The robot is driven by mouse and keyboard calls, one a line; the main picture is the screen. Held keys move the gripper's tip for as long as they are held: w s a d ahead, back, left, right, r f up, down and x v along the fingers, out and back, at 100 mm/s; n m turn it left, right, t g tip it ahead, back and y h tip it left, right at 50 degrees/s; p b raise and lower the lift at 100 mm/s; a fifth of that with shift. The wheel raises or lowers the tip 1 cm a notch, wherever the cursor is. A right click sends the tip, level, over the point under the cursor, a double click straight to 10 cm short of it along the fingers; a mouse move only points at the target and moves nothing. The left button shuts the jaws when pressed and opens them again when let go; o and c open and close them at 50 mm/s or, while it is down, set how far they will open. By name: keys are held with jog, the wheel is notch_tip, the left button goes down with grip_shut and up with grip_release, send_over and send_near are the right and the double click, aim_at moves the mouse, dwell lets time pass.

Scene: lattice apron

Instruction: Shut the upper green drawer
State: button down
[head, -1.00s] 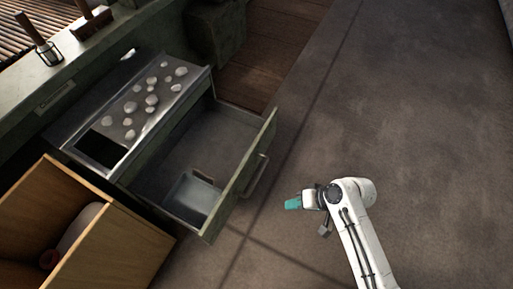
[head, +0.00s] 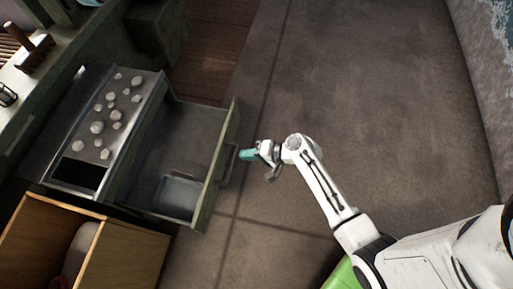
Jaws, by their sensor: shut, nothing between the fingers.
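The upper green drawer (head: 216,165) is pulled well out of the cabinet, its front panel facing right toward my arm. A bar handle (head: 231,160) runs along the outer face of the front. Inside, a small grey tray (head: 178,195) lies near the lower corner; the rest of the visible floor is bare. My gripper (head: 248,154), with teal fingertips, is shut and empty. It is just to the right of the drawer front, near the handle. I cannot tell whether it touches the handle.
A metal top (head: 72,134) with several pale stones and a dark opening sits above the drawer. A green object (head: 345,275) shows at the bottom edge. The floor to the right is clear.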

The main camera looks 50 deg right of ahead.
aim_at(219, 153)
jog(key=x, duration=0.4)
jog(key=r+x, duration=0.1)
jog(key=shift+w+a+f+b, duration=0.15)
jog(key=shift+w+a+b, duration=0.15)
jog(key=shift+w, duration=0.25)
jog(key=shift+w+a, duration=0.35)
jog(key=shift+w, duration=0.3)
jog(key=shift+w+a, duration=0.1)
jog(key=w+a+b, duration=0.5)
jog(key=w+a, duration=0.2)
jog(key=w, duration=0.5)
jog(key=w+a+b, duration=0.5)
jog(key=w+a, duration=0.1)
jog(key=w, duration=0.6)
jog(key=shift+a, duration=0.4)
jog(key=shift+r, duration=0.25)
